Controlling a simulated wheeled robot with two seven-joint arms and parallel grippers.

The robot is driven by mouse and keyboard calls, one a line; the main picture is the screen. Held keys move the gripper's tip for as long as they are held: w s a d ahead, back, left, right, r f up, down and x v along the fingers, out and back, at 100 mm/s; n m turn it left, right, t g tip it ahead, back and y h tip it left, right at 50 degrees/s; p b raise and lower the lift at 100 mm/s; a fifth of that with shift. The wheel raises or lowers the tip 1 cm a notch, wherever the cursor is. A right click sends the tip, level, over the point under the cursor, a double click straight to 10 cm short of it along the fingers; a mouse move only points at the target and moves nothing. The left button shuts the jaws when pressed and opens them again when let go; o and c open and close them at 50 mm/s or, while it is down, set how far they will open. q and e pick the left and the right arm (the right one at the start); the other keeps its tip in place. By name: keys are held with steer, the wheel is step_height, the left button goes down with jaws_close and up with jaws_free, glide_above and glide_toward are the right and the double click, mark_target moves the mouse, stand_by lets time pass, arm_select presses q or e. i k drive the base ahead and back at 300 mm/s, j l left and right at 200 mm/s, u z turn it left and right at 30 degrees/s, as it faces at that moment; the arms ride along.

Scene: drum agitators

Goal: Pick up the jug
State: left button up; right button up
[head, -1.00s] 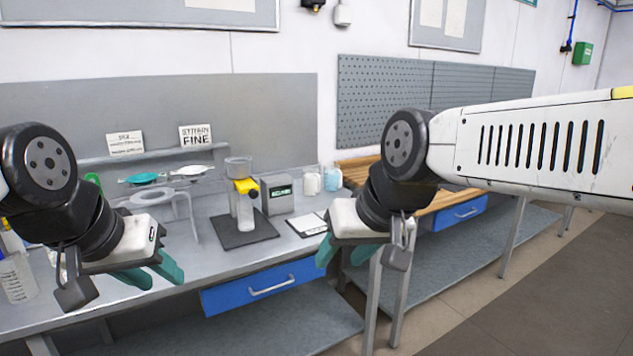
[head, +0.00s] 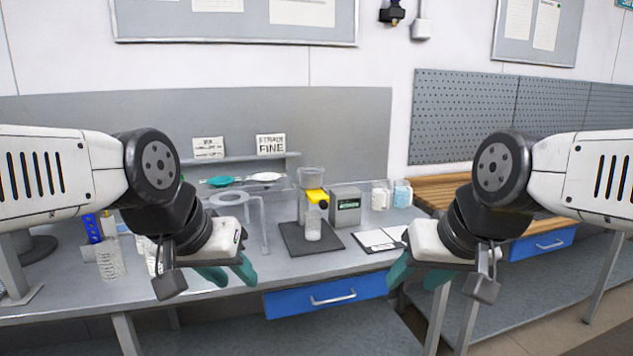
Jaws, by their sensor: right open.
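A clear graduated vessel (head: 110,262), which looks like a jug, stands upright at the left of the grey bench. My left gripper (head: 237,279) is open and empty, in front of the bench and to the right of that vessel. My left wrist hides part of the bench and some items behind it. My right gripper (head: 412,282) is open and empty, near the right end of the bench. A smaller clear cup (head: 313,228) stands below a yellow-headed device (head: 314,195) on a dark mat (head: 292,240). I cannot tell for certain which vessel is the jug.
A clear ring stand (head: 258,222) is behind my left gripper. A grey box with a display (head: 345,208), a clipboard (head: 375,240) and lidded jars (head: 380,197) are to the right. A blue drawer (head: 325,297) is under the bench. A wooden-topped table (head: 440,190) stands at the right.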

mark_target(402, 193)
steer(key=i+l+u, duration=0.1)
steer(key=u, duration=0.35)
steer(key=l+u, duration=0.25)
steer(key=u, duration=0.2)
steer(key=i+l+u, duration=0.2)
steer(key=l, duration=0.5)
steer(key=l+u, duration=0.25)
steer(key=l, duration=0.4)
steer(key=i+l+u, duration=0.2)
steer(key=l, duration=1.6)
